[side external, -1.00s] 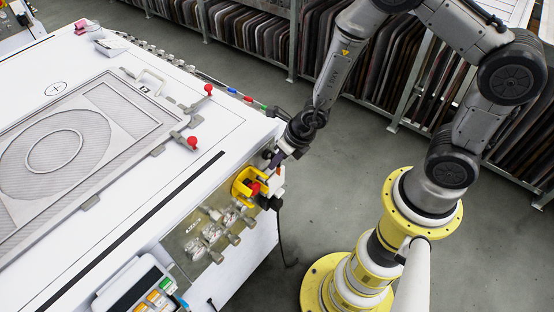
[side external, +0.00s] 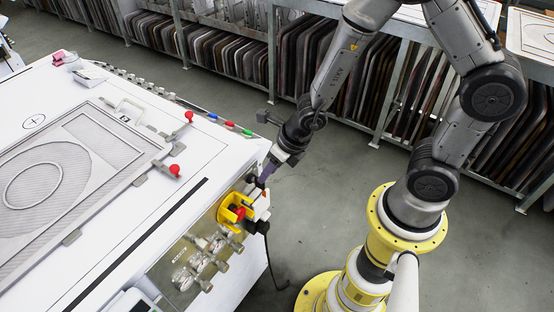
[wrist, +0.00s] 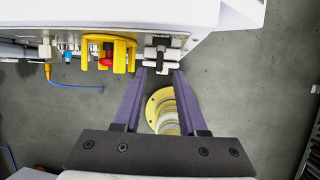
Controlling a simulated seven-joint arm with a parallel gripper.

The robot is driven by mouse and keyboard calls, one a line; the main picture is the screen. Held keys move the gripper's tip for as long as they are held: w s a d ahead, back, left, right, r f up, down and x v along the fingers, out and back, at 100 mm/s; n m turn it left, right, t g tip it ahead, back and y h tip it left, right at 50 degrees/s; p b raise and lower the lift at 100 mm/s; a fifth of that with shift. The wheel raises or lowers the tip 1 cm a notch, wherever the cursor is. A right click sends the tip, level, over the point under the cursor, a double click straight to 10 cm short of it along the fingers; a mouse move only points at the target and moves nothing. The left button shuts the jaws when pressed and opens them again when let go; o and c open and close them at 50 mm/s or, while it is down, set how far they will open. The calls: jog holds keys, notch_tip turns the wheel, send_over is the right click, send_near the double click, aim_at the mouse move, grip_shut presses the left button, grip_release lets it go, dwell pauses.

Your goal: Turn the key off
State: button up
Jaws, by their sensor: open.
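A black and white switch-like fitting (wrist: 158,56), which looks like the key, sticks out from the machine's edge in the wrist view. My gripper (wrist: 158,73) is open, its two purple fingers apart. The fingertips lie just short of the fitting, one towards each side of it, with no clear contact. In the side view my gripper (side external: 264,180) is above the white block (side external: 260,207) at the machine's corner; the key itself is too small to make out there. I cannot tell the key's turned position.
A yellow guard (side external: 228,214) around a red knob (side external: 239,212) sits close beside the fitting; it shows left of it in the wrist view (wrist: 88,52). Valve fittings (side external: 200,265) line the panel. A cable (side external: 268,262) hangs down.

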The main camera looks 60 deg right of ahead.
jog(key=shift+v, duration=2.6)
